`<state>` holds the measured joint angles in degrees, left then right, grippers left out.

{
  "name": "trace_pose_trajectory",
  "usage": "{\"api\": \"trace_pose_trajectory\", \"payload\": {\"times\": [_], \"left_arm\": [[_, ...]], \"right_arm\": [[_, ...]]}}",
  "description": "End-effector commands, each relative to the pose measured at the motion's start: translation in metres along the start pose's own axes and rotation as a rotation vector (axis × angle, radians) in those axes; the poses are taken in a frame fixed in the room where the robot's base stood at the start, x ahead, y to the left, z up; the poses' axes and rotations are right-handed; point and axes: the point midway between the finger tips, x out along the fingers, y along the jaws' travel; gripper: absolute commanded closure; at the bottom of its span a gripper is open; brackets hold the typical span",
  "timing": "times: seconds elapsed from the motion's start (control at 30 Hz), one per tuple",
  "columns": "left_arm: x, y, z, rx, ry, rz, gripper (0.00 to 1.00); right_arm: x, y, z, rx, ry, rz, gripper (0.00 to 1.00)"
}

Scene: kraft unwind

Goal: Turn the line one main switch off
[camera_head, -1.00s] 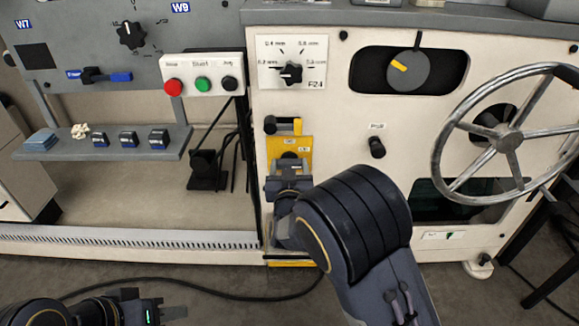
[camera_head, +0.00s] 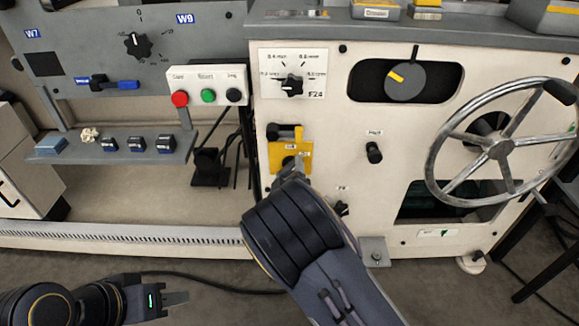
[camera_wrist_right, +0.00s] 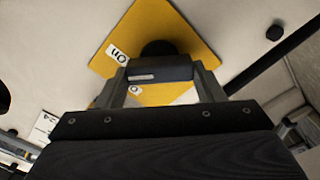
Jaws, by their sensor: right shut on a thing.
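The main switch is a yellow plate (camera_head: 304,160) on the cream machine front, with small white labels and a dark knob (camera_head: 288,161). In the right wrist view the yellow plate (camera_wrist_right: 185,30) carries a label reading "on" and another showing "O", partly covered. My right gripper (camera_head: 289,167) reaches up to the plate from below. In the right wrist view its fingers (camera_wrist_right: 160,78) are shut on the black knob (camera_wrist_right: 158,48), which is partly hidden behind them. My left gripper (camera_head: 176,303) is low at the left, away from the switch, its finger gap unclear.
A black handle (camera_head: 284,132) sits at the plate's top. A dial panel (camera_head: 292,73) is above, and a black knob (camera_head: 374,152) and large handwheel (camera_head: 500,148) are to the right. A button box (camera_head: 207,85) and a shelf (camera_head: 110,147) are at left.

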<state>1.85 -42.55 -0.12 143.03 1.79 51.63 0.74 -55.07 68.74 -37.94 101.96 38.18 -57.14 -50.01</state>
Motion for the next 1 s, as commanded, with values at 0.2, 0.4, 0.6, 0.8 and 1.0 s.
{"api": "trace_pose_trajectory", "payload": {"times": [0.2,0.4,0.6,0.8,1.0], "left_arm": [[-0.011,0.005,-0.005,0.0,0.0,0.0,0.64],[-0.016,0.007,-0.008,0.0,0.0,0.0,0.64],[-0.02,0.009,-0.01,0.0,0.0,0.0,0.64],[-0.022,0.01,-0.011,0.0,0.0,0.0,0.64],[-0.023,0.01,-0.011,0.0,0.0,0.0,0.64]], "right_arm": [[0.0,-0.001,-0.002,-0.209,0.002,-0.001,0.61],[0.0,-0.002,-0.002,-0.392,0.003,-0.001,0.61],[0.0,-0.003,-0.001,-0.543,0.002,0.0,0.61],[0.0,-0.004,0.0,-0.652,0.002,-0.001,0.61],[0.0,-0.004,0.001,-0.711,0.002,0.0,0.61]]}}
